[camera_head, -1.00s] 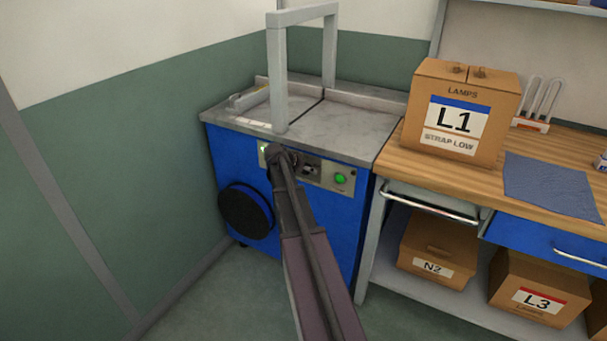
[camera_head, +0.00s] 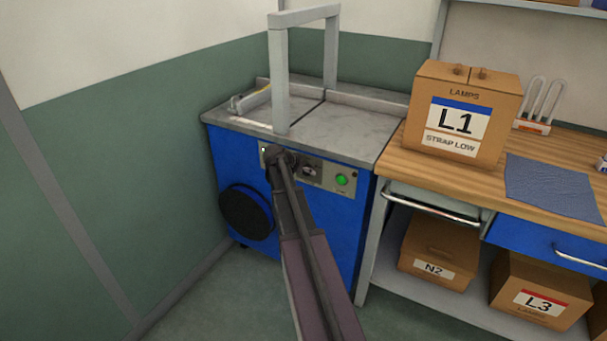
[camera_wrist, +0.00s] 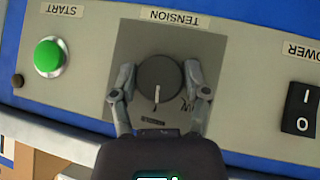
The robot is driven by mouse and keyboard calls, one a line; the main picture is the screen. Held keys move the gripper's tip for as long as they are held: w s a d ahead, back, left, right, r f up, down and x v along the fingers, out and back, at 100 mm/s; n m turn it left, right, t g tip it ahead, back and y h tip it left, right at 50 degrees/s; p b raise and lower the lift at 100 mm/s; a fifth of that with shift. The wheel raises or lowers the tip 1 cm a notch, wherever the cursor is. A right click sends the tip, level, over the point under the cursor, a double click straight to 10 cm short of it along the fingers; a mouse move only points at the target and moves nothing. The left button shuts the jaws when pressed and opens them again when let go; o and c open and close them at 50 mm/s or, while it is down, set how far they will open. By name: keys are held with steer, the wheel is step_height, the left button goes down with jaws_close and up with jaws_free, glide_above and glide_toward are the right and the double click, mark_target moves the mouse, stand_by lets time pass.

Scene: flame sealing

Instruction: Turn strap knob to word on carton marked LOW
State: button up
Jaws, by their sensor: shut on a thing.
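The strap knob (camera_wrist: 158,82) is a dark round dial on a grey plate under the word TENSION, which shows upside down in the wrist view. My gripper (camera_wrist: 160,74) has one finger on each side of the knob and is shut on it. The knob's pale pointer line points toward the bottom of the wrist picture, toward my palm. Scale markings near it are partly hidden and I cannot read them fully. In the head view my gripper (camera_head: 282,158) is at the front panel of the blue strapping machine (camera_head: 335,215). The carton (camera_head: 462,115) reads LAMPS, L1, STRAP LOW.
A green START button (camera_wrist: 49,57) and a black POWER switch (camera_wrist: 300,108) flank the knob. A grey arch (camera_head: 279,75) stands on the machine. The wooden bench (camera_head: 480,185) at right holds a blue cloth (camera_head: 552,187). Cartons N2 (camera_head: 438,255) and L3 (camera_head: 540,290) sit below.

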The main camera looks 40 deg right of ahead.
steer(key=shift+d+f+n+g+h+b, duration=0.15)
steer(key=shift+n+g+h+b, duration=0.2)
steer(key=shift+g+b, duration=0.2)
steer(key=shift+d+f+n+g+h+b, duration=0.15)
steer(key=shift+n+g+h+b, duration=0.2)
steer(key=shift+g, duration=0.3)
steer(key=n+g+h+b, duration=0.1)
steer(key=g+b, duration=0.1)
steer(key=b, duration=0.1)
steer(key=shift+n, duration=0.3)
steer(key=n+g+h+b, duration=0.1)
steer(key=g+h+b, duration=0.1)
steer(key=b, duration=0.1)
steer(key=shift+n, duration=0.3)
steer(key=shift+r+n+g+h+b, duration=0.15)
steer(key=shift+n+g+h+b, duration=0.15)
steer(key=shift+n+h+b, duration=0.35)
steer(key=o, duration=1.1)
steer(key=shift+a+r, duration=0.1)
steer(key=shift+o, duration=0.2)
steer(key=shift+w, duration=0.1)
